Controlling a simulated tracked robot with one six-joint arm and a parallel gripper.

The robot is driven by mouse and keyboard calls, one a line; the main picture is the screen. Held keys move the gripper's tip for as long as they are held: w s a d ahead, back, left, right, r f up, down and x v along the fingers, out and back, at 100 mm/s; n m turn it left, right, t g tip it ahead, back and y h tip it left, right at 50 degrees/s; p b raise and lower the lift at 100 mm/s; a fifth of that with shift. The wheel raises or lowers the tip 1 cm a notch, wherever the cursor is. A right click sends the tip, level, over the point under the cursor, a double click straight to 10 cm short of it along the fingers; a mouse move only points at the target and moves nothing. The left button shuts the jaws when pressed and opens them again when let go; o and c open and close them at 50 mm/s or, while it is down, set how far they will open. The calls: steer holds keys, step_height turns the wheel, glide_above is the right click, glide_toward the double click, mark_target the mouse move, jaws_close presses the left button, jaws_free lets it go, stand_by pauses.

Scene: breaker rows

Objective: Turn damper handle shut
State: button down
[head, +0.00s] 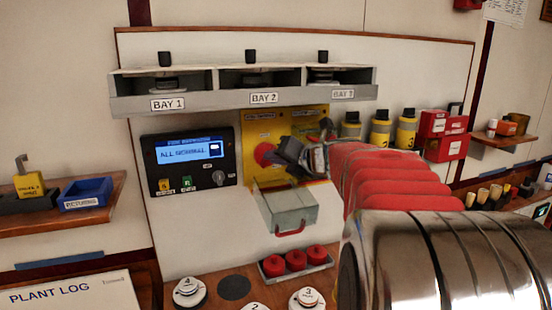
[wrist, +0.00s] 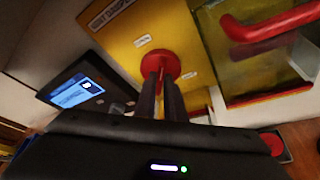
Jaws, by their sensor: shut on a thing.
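The damper is a red round hub (head: 264,154) on a yellow wall panel (head: 257,123). The hub (wrist: 157,63) also shows in the wrist view, with small white labels above and beside it. My gripper (head: 284,157) is at the hub's right side in the head view. In the wrist view my gripper's two dark fingers (wrist: 162,80) are close together and reach to the hub. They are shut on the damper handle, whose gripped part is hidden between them. The handle's exact angle cannot be told.
Below the panel a grey box (head: 287,207) with a red pull handle juts out. A dark display panel (head: 189,160) reading "ALL NORMAL" is at left. A bay shelf (head: 240,102) overhangs above. Yellow-and-black canisters (head: 380,130) stand at right. Red knobs (head: 295,260) sit below.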

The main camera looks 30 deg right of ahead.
steer(key=shift+f, duration=0.1)
steer(key=shift+d+f+m+t+y, duration=0.15)
steer(key=shift+m+t+y, duration=0.3)
steer(key=shift+m, duration=0.65)
steer(key=c, duration=1.8)
jaws_free()
steer(key=shift+c, duration=0.2)
steer(key=shift+s, duration=0.1)
steer(key=v, duration=1.3)
steer(key=shift+s, duration=0.35)
steer(key=shift+d, duration=0.1)
